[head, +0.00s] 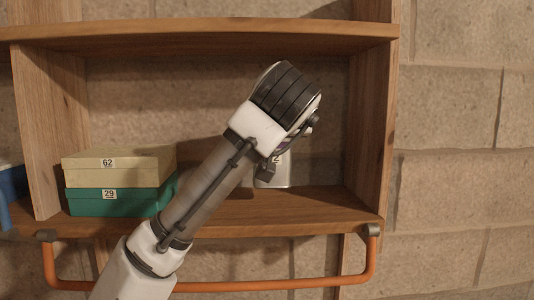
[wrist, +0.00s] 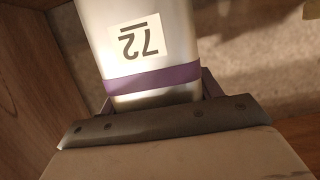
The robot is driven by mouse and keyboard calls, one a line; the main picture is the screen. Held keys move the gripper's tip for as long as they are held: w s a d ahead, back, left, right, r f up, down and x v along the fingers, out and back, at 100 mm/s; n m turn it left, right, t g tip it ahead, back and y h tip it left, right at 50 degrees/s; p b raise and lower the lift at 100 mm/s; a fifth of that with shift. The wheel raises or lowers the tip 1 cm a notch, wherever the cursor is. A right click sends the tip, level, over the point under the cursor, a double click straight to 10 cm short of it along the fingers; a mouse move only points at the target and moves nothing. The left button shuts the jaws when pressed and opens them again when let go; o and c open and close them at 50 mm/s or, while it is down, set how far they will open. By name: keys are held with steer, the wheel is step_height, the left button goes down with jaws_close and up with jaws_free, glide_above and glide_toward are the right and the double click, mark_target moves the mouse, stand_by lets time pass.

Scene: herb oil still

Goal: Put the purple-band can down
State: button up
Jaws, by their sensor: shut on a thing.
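The purple-band can (wrist: 140,55) is pale metal with a purple band and a white label reading 72, upside down in the wrist view. My gripper (wrist: 155,105) is shut on it near the band. In the head view the lower part of the can (head: 272,174) shows behind my wrist, at the right part of the wooden shelf (head: 310,207). Most of the can and my fingers are hidden there by my arm. I cannot tell whether the can's base touches the shelf board.
A cream box (head: 125,165) labelled 62 lies on a green box (head: 115,200) labelled 29, left of my arm. A side panel (head: 372,130) bounds the shelf at right, an upper board (head: 200,35) above. An orange rail (head: 300,284) runs below. Bare shelf shows right of the can.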

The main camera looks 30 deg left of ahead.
mark_target(282, 179)
steer(key=shift+f, duration=2.15)
steer(key=o, duration=1.5)
